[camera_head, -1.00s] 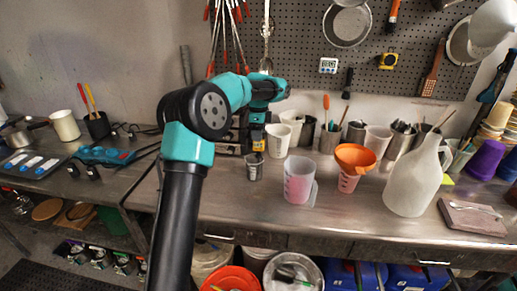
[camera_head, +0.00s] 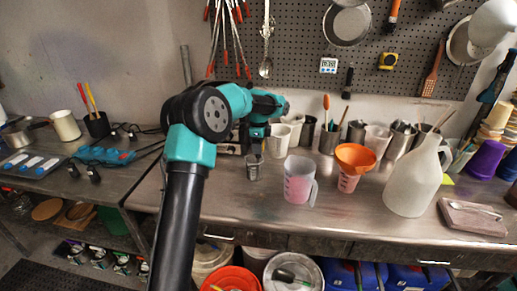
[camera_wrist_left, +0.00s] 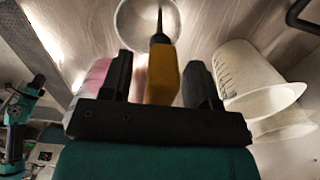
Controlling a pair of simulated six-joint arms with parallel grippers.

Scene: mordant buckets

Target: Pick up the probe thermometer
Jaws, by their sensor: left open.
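The probe thermometer shows in the left wrist view as a yellow body (camera_wrist_left: 162,76) with a thin dark probe. The probe points into a round metal cup (camera_wrist_left: 143,18). In the head view the metal cup (camera_head: 254,168) stands on the bench, and the thermometer is mostly hidden by my gripper. My left gripper (camera_head: 257,137) is above the cup. In the left wrist view my left gripper (camera_wrist_left: 158,78) is open, with one dark finger on each side of the yellow body. A gap shows at the left finger; the right finger is very close to the body. My right gripper is not seen.
A pink-filled measuring jug (camera_head: 297,182) stands right of the cup, then an orange funnel (camera_head: 355,156) in a beaker and a large white jug (camera_head: 413,180). White beakers (camera_head: 278,141) stand close behind. The bench front is clear.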

